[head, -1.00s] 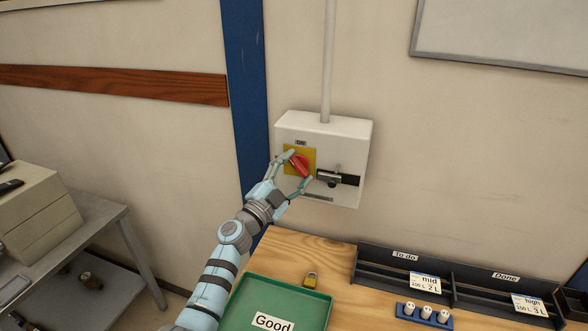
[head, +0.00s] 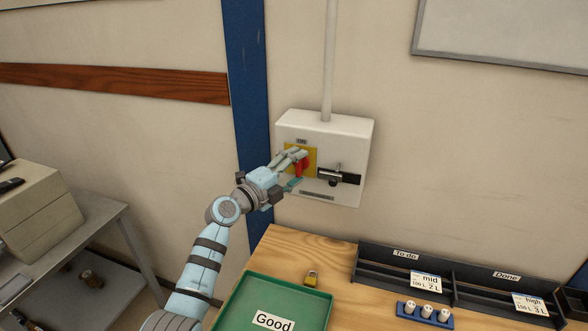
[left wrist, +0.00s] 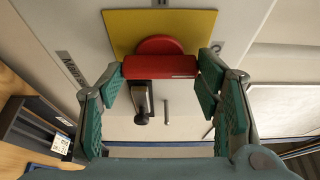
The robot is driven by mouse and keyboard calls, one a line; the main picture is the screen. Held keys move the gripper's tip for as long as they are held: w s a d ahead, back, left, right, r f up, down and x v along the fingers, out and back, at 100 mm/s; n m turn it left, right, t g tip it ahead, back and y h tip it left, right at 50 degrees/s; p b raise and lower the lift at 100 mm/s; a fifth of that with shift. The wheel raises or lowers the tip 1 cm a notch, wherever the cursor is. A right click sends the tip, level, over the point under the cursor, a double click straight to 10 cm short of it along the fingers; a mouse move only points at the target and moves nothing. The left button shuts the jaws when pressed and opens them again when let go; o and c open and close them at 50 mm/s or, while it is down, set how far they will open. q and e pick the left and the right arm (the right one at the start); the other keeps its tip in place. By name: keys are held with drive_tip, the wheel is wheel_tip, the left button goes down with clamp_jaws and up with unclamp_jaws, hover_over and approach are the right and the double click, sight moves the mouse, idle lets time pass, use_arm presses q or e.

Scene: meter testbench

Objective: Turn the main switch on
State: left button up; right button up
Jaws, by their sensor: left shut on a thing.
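The main switch is a red rotary handle (head: 303,163) on a yellow plate (head: 290,152), set in a white wall box (head: 345,130). In the head view the handle stands close to upright, partly hidden by my fingers. In the left wrist view the red handle (left wrist: 160,66) lies between the fingertips, with the yellow plate (left wrist: 122,30) behind it. My left gripper (head: 296,170) is shut on the handle, one finger on each side. My right gripper is not in view.
A black latch with a metal lever (head: 338,177) sits on the box, right of the handle.

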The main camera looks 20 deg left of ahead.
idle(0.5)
use_arm(q)
drive_tip(key=o, duration=1.2)
drive_tip(key=shift+c, duration=0.2)
drive_tip(key=v, duration=1.2)
